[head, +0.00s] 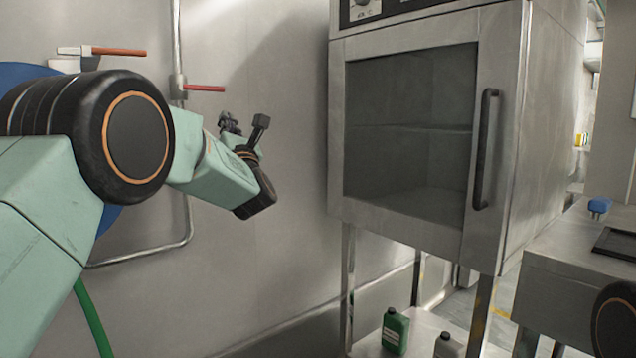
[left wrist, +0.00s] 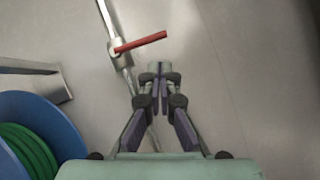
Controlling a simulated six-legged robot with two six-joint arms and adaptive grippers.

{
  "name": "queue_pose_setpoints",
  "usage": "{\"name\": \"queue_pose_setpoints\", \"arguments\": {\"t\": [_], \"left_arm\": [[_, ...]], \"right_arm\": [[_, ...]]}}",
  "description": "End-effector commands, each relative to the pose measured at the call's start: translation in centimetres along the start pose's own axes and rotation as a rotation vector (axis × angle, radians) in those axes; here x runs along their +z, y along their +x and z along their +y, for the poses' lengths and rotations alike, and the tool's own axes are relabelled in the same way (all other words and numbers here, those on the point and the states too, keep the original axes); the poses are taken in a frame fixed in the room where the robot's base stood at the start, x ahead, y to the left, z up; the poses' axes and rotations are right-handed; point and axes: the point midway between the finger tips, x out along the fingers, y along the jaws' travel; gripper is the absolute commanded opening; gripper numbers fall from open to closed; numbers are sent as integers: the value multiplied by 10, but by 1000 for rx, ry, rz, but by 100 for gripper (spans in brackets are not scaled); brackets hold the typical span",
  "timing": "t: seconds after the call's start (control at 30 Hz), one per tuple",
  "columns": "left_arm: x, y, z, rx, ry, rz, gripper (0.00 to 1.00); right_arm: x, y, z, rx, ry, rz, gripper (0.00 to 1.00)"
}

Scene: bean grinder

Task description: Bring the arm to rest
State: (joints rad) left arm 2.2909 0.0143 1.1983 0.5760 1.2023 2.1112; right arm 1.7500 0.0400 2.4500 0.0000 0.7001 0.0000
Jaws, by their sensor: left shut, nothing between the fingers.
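My left arm comes in from the left in the head view, its mint-green links and black joints bent at the elbow. My right gripper is not in view; only a black round part that may be my right arm shows at the lower right edge.
A steel oven (head: 410,135) with a glass door stands right of the left arm. A wall pipe (head: 177,45) with a red-handled valve (head: 205,88) runs behind the arm. A blue hose reel (left wrist: 50,125) is close by. A steel table (head: 565,260) stands at right; bottles (head: 395,330) stand low.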

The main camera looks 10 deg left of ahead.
Motion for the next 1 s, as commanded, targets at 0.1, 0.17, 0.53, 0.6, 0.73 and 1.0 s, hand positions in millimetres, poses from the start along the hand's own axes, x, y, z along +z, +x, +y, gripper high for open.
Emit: {"name": "queue_pose_setpoints", "arguments": {"t": [0.1, 0.17, 0.53, 0.6, 0.73, 1.0], "left_arm": [[-2, 0, -2, -7, 83, 4, 0], [-2, 0, -5, -22, 175, 5, 0], [-97, -90, -80, -451, 1095, -48, 0], [-127, -123, -94, -568, 1264, -89, 0], [-180, -188, -112, -781, 1524, -188, 0], [-273, -338, -112, -1224, 1890, -490, 0]], "right_arm": [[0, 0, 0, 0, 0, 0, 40], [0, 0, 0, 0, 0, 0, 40], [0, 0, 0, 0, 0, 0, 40], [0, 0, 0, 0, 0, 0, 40], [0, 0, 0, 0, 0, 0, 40], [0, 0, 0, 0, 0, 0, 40]]}}
